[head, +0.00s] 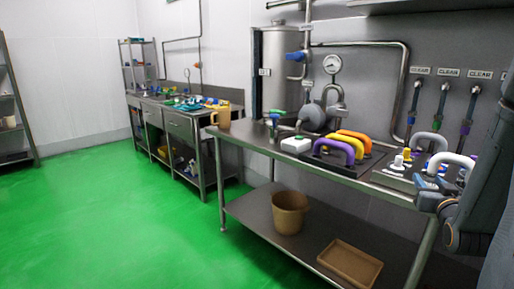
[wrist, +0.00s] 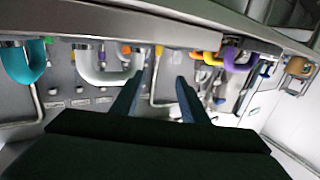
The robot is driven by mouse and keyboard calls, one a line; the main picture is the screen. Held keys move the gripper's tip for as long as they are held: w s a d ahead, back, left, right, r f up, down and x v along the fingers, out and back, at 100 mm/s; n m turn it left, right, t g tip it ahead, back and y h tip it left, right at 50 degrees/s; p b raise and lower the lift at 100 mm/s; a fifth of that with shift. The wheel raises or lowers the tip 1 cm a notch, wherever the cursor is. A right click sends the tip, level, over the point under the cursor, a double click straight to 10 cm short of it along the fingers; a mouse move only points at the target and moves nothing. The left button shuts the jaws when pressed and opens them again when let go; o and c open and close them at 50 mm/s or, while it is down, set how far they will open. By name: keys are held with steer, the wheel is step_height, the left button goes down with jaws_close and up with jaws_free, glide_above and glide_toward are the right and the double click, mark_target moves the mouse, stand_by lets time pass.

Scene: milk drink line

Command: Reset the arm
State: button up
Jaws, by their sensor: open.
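My gripper (wrist: 156,84) shows in the wrist view as two dark fingers spread apart, with nothing between them. In the head view my arm (head: 485,190) is folded in at the right edge, over the right end of the near steel table (head: 262,160). In the wrist view a grey handle (wrist: 98,76) lies left of the fingers. A purple handle (wrist: 240,62) lies to their right, apart from them.
A brown bucket (head: 290,212) and tray (head: 350,263) are below. Green floor (head: 110,215) at left is clear.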

steer(key=s+a+f+n+g+y+p, duration=0.15)
steer(key=a+f+g, duration=0.25)
steer(key=a, duration=0.5)
steer(key=s+a+f+n+g+y+p, duration=0.1)
steer(key=a+f+g+y, duration=0.25)
steer(key=a, duration=0.65)
steer(key=s+a+n+g+y+p, duration=0.1)
steer(key=s+a+g, duration=0.7)
steer(key=s+a, duration=0.8)
steer(key=s+n, duration=0.1)
steer(key=s, duration=0.2)
steer(key=shift+a+r+g+y+p, duration=0.25)
steer(key=shift+r+g+y+p, duration=0.1)
steer(key=shift+r+y, duration=0.05)
